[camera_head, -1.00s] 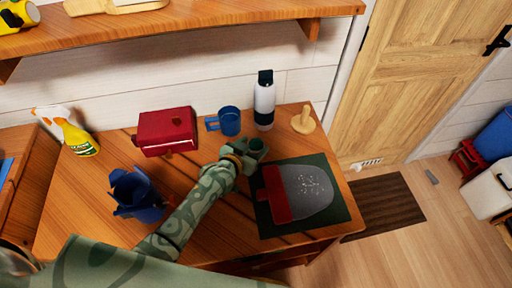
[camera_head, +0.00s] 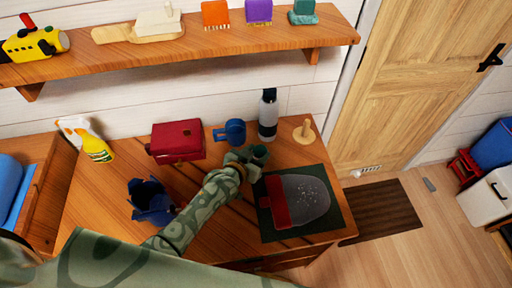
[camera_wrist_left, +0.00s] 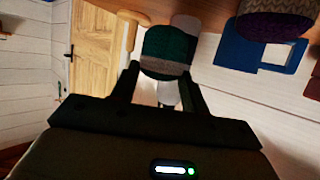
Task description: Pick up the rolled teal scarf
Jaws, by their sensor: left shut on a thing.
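The rolled teal scarf (camera_head: 259,152) is a small dark teal roll at the end of my left arm in the head view. In the left wrist view the scarf (camera_wrist_left: 168,44) shows a teal body with a grey band, and it sits between the two fingers. My left gripper (camera_wrist_left: 162,80) is shut on it. In the head view my left gripper (camera_head: 246,160) is over the desk, just in front of the blue mug; its fingers are small there. Whether the scarf touches the desk is hard to tell. My right gripper is not in view.
On the desk are a red box (camera_head: 178,141), a blue mug (camera_head: 232,132), a bottle (camera_head: 268,116), a wooden peg (camera_head: 304,132), a spray bottle (camera_head: 92,143) and a blue petalled holder (camera_head: 150,201). A red-and-grey piece (camera_head: 303,200) lies on a dark mat (camera_head: 333,224). A shelf (camera_head: 200,48) hangs above.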

